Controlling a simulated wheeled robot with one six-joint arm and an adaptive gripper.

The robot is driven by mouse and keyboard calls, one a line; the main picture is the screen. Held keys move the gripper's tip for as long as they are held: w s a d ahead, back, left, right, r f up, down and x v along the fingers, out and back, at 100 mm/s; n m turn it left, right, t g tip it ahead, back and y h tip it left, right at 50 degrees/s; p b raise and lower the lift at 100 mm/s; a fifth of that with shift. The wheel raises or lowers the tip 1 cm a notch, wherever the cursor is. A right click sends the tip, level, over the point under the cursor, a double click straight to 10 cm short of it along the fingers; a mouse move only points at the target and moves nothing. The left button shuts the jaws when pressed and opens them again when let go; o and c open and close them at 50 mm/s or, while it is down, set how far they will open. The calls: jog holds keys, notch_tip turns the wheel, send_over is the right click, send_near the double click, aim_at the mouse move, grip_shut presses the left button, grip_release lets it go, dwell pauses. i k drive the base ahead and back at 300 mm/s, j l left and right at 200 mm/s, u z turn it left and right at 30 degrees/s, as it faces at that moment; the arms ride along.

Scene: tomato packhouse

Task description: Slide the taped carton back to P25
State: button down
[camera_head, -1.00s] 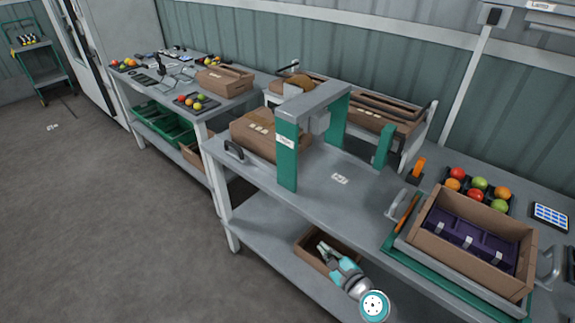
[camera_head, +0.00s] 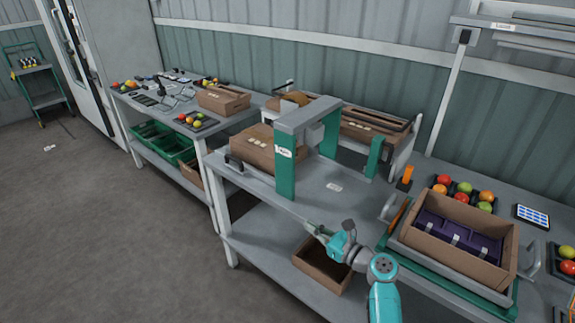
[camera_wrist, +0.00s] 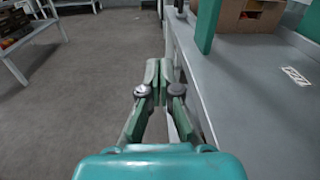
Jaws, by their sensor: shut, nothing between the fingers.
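A closed brown carton (camera_head: 262,150) with small pale labels on top sits on the bench at the left side of the green-and-grey gantry. Part of a brown carton also shows at the top of the wrist view (camera_wrist: 245,17), beyond a green post. A white marker (camera_head: 334,187) lies on the bench right of the gantry; it also shows in the wrist view (camera_wrist: 296,76). I cannot read its text, nor tell which spot is P25. My gripper (camera_head: 312,228) is shut and empty by the bench's front edge, apart from the carton. In the wrist view its fingertips (camera_wrist: 157,76) meet.
The gantry (camera_head: 286,165) stands over the bench beside the carton. A black handle (camera_head: 234,162) is at the bench's left end. An open carton with purple inserts (camera_head: 410,238) stands at right. An open box (camera_head: 322,268) sits on the lower shelf. The bench around the marker is clear.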

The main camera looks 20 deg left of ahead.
aim_at(266, 164)
jog(key=i+j, duration=0.15)
jog(key=i, duration=0.15)
jog(key=i+j, duration=0.15)
jog(key=i, duration=0.2)
jog(key=i+j, duration=0.2)
jog(key=j, duration=0.25)
